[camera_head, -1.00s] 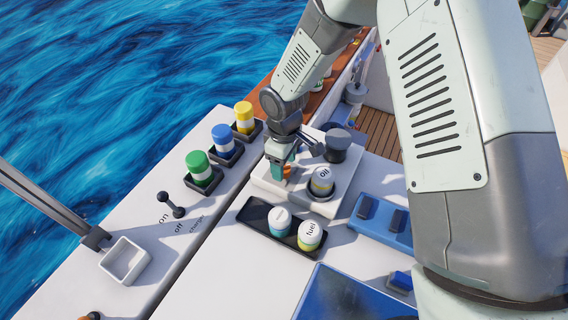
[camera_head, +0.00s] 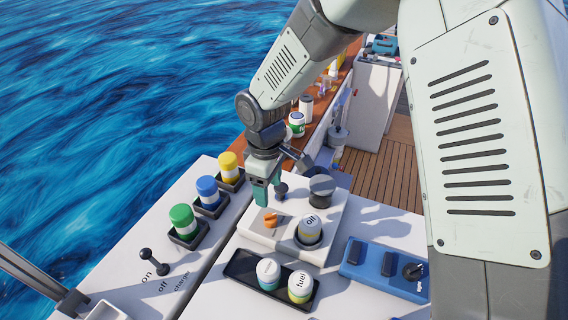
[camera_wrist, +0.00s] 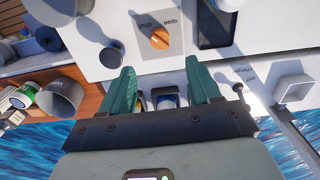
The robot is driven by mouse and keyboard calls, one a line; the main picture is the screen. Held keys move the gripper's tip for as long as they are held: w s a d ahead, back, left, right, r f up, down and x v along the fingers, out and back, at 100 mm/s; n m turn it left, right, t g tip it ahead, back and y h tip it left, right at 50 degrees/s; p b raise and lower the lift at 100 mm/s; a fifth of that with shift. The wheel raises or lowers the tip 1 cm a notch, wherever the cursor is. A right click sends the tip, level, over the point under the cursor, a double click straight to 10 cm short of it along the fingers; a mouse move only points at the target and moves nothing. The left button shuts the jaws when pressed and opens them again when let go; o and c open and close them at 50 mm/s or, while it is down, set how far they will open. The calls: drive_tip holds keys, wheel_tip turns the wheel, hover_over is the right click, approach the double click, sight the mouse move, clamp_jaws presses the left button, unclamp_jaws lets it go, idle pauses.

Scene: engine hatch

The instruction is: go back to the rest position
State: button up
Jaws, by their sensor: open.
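My gripper (camera_head: 266,190) is in the air above the engine hatch panel (camera_head: 254,229), behind the orange knob (camera_head: 270,218) in the head view. In the wrist view its two green fingers (camera_wrist: 157,92) are spread apart with nothing between them. The orange knob also shows in the wrist view (camera_wrist: 160,37), beyond the fingertips, with "open" and "shut" labels beside it. The fingers are apart from the knob.
A black tray (camera_head: 243,267) holds two cans. Green (camera_head: 183,220), blue (camera_head: 207,190) and yellow (camera_head: 228,166) canisters stand at left. A charger lever (camera_head: 153,261) and a blue switch box (camera_head: 372,273) are nearby.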

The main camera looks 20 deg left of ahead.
drive_tip(key=w+d+r+m+t, duration=0.1)
drive_tip(key=d+r+m+t, duration=0.2)
drive_tip(key=d+r+m, duration=1.2)
drive_tip(key=s+d+r+m+t, duration=0.1)
drive_tip(key=s+d+r, duration=0.5)
drive_tip(key=d, duration=0.3)
drive_tip(key=s+d+r+m+t, duration=0.1)
drive_tip(key=s+d+r, duration=0.6)
drive_tip(key=d, duration=0.2)
drive_tip(key=shift+s+m+t, duration=0.15)
drive_tip(key=shift+m+t, duration=0.15)
drive_tip(key=shift+m, duration=0.1)
